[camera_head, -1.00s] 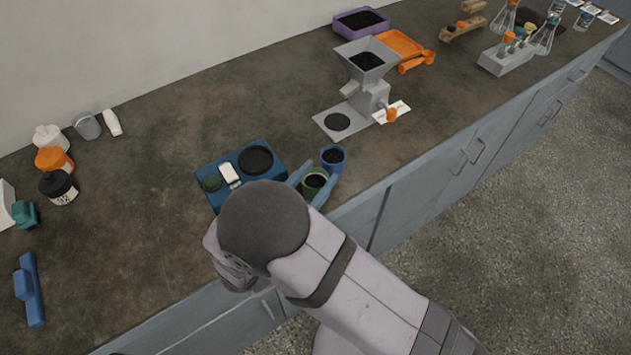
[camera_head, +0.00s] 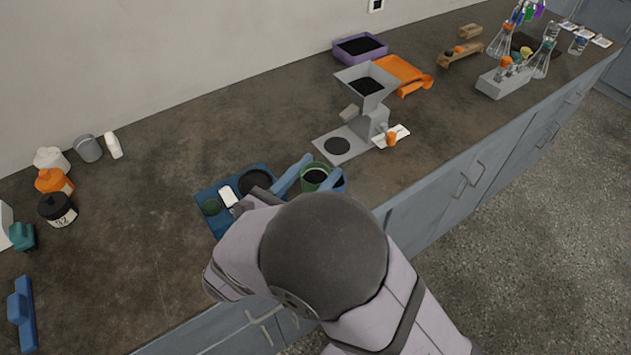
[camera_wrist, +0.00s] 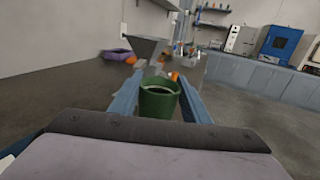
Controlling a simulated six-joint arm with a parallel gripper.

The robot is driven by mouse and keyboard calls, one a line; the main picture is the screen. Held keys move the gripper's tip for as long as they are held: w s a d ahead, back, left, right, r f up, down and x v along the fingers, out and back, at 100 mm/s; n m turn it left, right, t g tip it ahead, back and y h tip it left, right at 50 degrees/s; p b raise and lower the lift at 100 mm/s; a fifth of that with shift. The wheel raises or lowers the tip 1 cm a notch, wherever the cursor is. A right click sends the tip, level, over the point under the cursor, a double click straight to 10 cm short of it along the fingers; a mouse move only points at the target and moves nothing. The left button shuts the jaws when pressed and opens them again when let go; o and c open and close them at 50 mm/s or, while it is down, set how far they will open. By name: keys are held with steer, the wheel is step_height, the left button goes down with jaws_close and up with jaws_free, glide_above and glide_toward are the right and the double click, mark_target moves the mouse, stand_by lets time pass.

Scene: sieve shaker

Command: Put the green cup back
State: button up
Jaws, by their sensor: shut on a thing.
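The green cup (camera_head: 314,174) holds dark granular material and is upright between the two blue fingers of my gripper (camera_head: 308,172). The wrist view also shows the green cup (camera_wrist: 158,100) between the fingers, which are shut on it. A blue tray (camera_head: 211,193) with a round green spot, a white piece and a round black disc lies to the left, partly covered by my arm. Whether the green cup touches the counter is hard to tell.
A grey mill with a hopper (camera_head: 366,86) stands behind the cup on a plate. An orange tray (camera_head: 399,70) and a purple tray (camera_head: 360,46) are farther back. Several bottles stand at left, including a black one (camera_head: 57,209). The counter's middle left is clear.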

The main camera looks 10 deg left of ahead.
steer(key=shift+f+b, duration=1.1)
steer(key=shift+b, duration=1.1)
steer(key=b, duration=0.2)
steer(key=shift+f+b, duration=0.15)
steer(key=shift+b, duration=0.25)
steer(key=r+b, duration=0.1)
steer(key=b, duration=0.2)
step_height(320, 180, up, 2)
steer(key=shift+r, duration=0.1)
steer(key=shift+f+b, duration=0.45)
steer(key=shift+f, duration=4.55)
steer(key=shift+f, duration=0.1)
steer(key=o, duration=1.2)
steer(key=shift+f, duration=0.1)
